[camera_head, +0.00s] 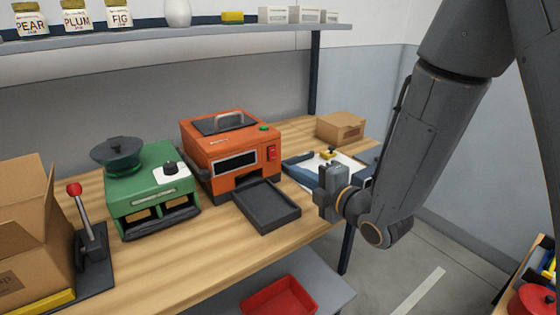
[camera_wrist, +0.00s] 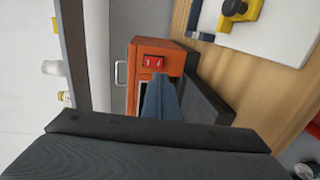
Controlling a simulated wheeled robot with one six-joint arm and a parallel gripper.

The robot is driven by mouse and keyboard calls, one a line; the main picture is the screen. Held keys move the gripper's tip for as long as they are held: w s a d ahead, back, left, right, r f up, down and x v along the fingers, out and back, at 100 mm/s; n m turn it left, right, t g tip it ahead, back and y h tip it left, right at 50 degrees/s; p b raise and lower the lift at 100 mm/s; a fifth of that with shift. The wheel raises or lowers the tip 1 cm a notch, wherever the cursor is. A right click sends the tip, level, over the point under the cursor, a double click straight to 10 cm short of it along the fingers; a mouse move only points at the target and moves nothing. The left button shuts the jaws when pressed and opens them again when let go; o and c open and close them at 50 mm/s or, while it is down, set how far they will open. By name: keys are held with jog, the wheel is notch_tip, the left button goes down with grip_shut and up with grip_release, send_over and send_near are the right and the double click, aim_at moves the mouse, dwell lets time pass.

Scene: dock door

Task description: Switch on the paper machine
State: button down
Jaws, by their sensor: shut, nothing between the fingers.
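An orange machine (camera_head: 225,158) stands on the wooden workbench, with a dark front slot, a dark lid with a handle on top and a green button (camera_head: 264,128). A red rocker switch (camera_head: 272,153) sits at the right of its front. I take it for the paper machine; its label is too small to read. My gripper (camera_head: 332,176) is shut and empty, to the right of the machine and apart from it. In the wrist view, the shut fingers (camera_wrist: 158,92) point toward the orange machine (camera_wrist: 170,48), just below the red switch (camera_wrist: 153,62) in the picture. The switch's position cannot be told.
A dark tray (camera_head: 266,207) juts out before the orange machine. A green machine (camera_head: 152,185), a lever (camera_head: 88,235) and an open cardboard box (camera_head: 30,230) stand left. A clipboard-like board with paper (camera_head: 345,170) and a small carton (camera_head: 340,127) lie right. A shelf (camera_head: 200,36) runs above.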

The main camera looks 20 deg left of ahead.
aim_at(274, 159)
jog(key=p+x, duration=0.2)
jog(key=x, duration=0.6)
jog(key=shift+w+a, duration=0.15)
jog(key=shift+w+f, duration=0.1)
jog(key=shift+f, duration=0.05)
